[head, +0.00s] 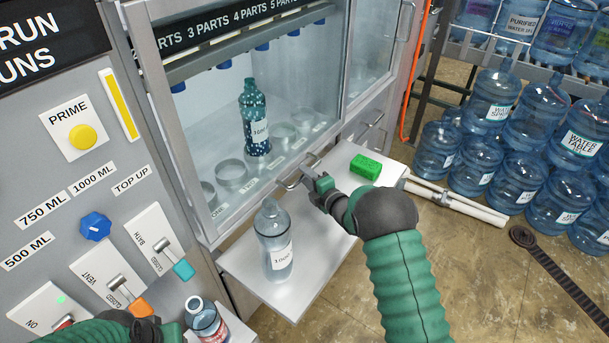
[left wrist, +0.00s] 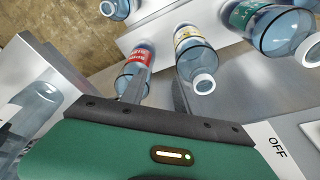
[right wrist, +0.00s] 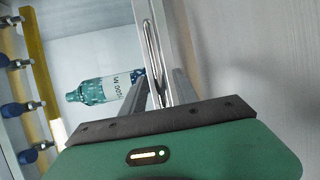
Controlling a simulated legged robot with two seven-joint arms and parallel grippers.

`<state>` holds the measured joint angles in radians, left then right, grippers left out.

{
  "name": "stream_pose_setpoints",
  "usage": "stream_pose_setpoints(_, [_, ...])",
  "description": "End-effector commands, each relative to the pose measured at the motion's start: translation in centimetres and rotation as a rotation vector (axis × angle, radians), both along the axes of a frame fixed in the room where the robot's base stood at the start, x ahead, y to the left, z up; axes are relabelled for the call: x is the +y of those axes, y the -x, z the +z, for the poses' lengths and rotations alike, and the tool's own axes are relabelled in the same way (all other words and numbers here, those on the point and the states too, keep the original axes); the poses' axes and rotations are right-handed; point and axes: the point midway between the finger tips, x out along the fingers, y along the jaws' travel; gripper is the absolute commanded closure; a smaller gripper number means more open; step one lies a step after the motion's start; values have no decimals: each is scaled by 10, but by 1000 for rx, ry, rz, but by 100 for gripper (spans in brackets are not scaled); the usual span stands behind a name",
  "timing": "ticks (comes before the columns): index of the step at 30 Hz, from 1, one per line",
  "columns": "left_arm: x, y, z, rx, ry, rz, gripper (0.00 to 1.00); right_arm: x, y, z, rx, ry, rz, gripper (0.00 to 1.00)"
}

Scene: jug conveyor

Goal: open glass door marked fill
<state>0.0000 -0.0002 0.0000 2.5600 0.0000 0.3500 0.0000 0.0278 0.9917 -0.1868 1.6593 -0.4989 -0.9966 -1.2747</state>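The glass door (head: 172,130) is a metal-framed pane at the front of the fill cabinet and looks shut; I cannot read a "fill" mark on it. Its metal handle (head: 290,183) is at the lower edge. My right gripper (head: 306,178) is at this handle. In the right wrist view a slim metal handle bar (right wrist: 151,45) runs between the two spread fingers (right wrist: 160,92); I see no firm grip on it. My left gripper (left wrist: 157,95) is open and empty, low at the left by the control panel, near a red-labelled bottle (left wrist: 136,68).
A teal-patterned bottle (head: 253,112) stands inside the cabinet. A clear bottle (head: 275,248) stands on the shelf below the door, close to my right gripper. Large water jugs (head: 540,110) stand at the right.

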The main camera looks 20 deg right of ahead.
Motion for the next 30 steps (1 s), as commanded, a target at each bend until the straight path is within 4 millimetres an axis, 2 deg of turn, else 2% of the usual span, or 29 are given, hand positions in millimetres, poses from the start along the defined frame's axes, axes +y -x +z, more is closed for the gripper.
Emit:
stream_pose_setpoints(4, [0,0,0,0,0,0,64,3,-12,-3,0,0,-1,64])
stream_pose_setpoints(11, [0,0,0,0,0,0,64,3,-13,-3,0,-1,-1,64])
stream_pose_setpoints(20, [0,0,0,0,0,0,64,3,-13,-3,1,-1,-1,100])
stream_pose_setpoints(30, [0,0,-1,0,0,0,64,3,-13,-4,4,0,-1,100])
